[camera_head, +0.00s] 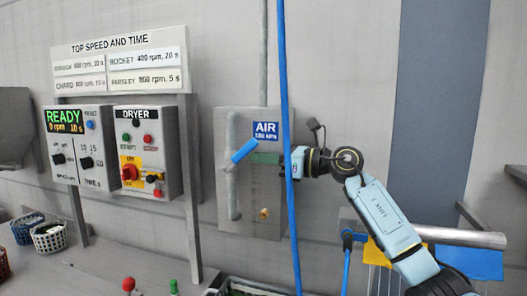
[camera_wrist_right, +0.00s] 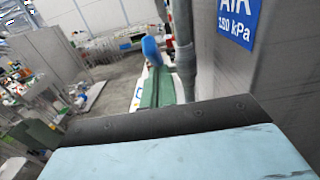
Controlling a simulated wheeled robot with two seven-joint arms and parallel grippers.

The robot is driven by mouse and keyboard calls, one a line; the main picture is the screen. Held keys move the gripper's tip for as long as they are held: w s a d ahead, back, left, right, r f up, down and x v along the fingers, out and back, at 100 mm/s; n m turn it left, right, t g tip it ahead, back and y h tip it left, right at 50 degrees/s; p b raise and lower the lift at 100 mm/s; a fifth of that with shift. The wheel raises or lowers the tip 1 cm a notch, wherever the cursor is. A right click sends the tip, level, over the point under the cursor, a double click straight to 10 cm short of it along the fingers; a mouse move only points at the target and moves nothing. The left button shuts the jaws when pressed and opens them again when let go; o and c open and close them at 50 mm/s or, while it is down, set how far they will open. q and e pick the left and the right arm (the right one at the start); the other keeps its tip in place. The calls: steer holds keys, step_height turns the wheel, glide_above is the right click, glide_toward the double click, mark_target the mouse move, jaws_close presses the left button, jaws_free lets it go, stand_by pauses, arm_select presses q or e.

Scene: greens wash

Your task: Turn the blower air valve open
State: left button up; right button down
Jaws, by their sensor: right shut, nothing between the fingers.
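The air valve has a blue handle (camera_head: 244,151) on the grey vertical pipe (camera_head: 232,200) of the wall panel with the blue AIR sign (camera_head: 265,131). The handle slants up to the right, across the pipe line. My right gripper (camera_head: 257,158) comes in from the right, its green fingers shut and empty, tips just right of and below the handle. In the right wrist view the blue handle (camera_wrist_right: 152,50) shows just beyond the green fingers (camera_wrist_right: 157,88), beside the pipe (camera_wrist_right: 184,50). I cannot tell whether they touch. My left gripper is not in view.
A blue hose (camera_head: 284,80) hangs in front of my right wrist. Left of the panel stand the dryer box (camera_head: 148,150) and the READY control box (camera_head: 76,143) under a speed sign (camera_head: 120,62). Baskets (camera_head: 48,236) stand at lower left. A metal cylinder (camera_head: 465,237) lies at right.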

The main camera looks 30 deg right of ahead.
mark_target(256, 140)
steer(key=shift+w+a+r+g+h+p, duration=0.3)
steer(key=shift+r+p, duration=0.35)
steer(key=shift+p, duration=0.65)
steer(key=shift+w+a+r+g+h+p, duration=0.25)
steer(key=shift+r+g+p, duration=0.35)
steer(key=shift+p, duration=0.65)
steer(key=shift+w+a+r+g+h+p, duration=0.2)
steer(key=shift+w+r+h+p, duration=0.15)
steer(key=shift+r+p, duration=0.7)
steer(key=shift+w+a+r+p, duration=0.3)
steer(key=shift+w+a+p, duration=0.25)
steer(key=shift+p, duration=0.3)
steer(key=shift+w+a+r+p, duration=0.45)
steer(key=shift+w+a, duration=0.15)
steer(key=shift+w, duration=0.1)
steer(key=shift+s+d+f, duration=0.1)
steer(key=shift+s+d, duration=0.05)
steer(key=shift+d, duration=0.05)
steer(key=shift+s+d+f+b, duration=0.15)
steer(key=shift+s+d+b, duration=0.45)
steer(key=shift+s+d, duration=0.4)
steer(key=s+d+r+b, duration=0.1)
steer(key=s+d+r, duration=0.4)
steer(key=s+r, duration=0.1)
steer(key=shift+r+b, duration=0.4)
steer(key=shift+r, duration=0.3)
